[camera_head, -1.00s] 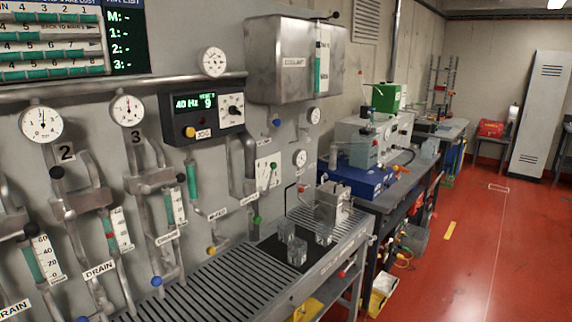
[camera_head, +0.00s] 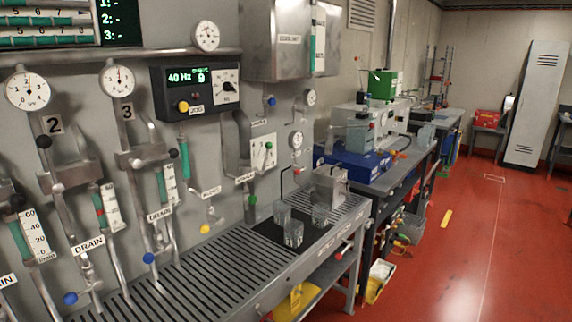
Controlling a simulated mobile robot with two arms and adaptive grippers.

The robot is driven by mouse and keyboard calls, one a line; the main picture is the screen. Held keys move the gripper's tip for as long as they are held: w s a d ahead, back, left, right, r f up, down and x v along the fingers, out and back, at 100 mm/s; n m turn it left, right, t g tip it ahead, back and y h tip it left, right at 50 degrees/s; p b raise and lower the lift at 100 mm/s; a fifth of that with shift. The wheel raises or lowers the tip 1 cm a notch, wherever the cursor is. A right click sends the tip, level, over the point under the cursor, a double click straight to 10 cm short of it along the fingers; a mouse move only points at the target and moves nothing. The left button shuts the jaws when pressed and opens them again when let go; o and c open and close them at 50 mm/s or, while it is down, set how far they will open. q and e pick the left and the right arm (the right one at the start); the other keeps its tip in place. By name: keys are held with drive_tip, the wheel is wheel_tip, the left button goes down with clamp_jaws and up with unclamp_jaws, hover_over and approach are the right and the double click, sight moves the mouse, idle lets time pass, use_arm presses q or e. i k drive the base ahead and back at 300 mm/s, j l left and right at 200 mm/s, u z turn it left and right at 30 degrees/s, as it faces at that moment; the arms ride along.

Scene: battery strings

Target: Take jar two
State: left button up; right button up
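Several clear glass jars stand close together on a black mat (camera_head: 268,228) on the slatted bench. One jar (camera_head: 293,234) is nearest to me, one jar (camera_head: 282,213) is behind it to the left, and one jar (camera_head: 320,214) is to the right. No number can be read on any jar, so I cannot tell which is jar two. Neither of my grippers is in view.
The slatted bench (camera_head: 215,275) runs along the wall of pipes and gauges. A metal box (camera_head: 328,186) stands behind the jars. A workbench with a blue unit (camera_head: 350,163) is beyond.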

sight(320, 218)
drive_tip(key=i+l, duration=0.65)
drive_tip(key=l, duration=0.15)
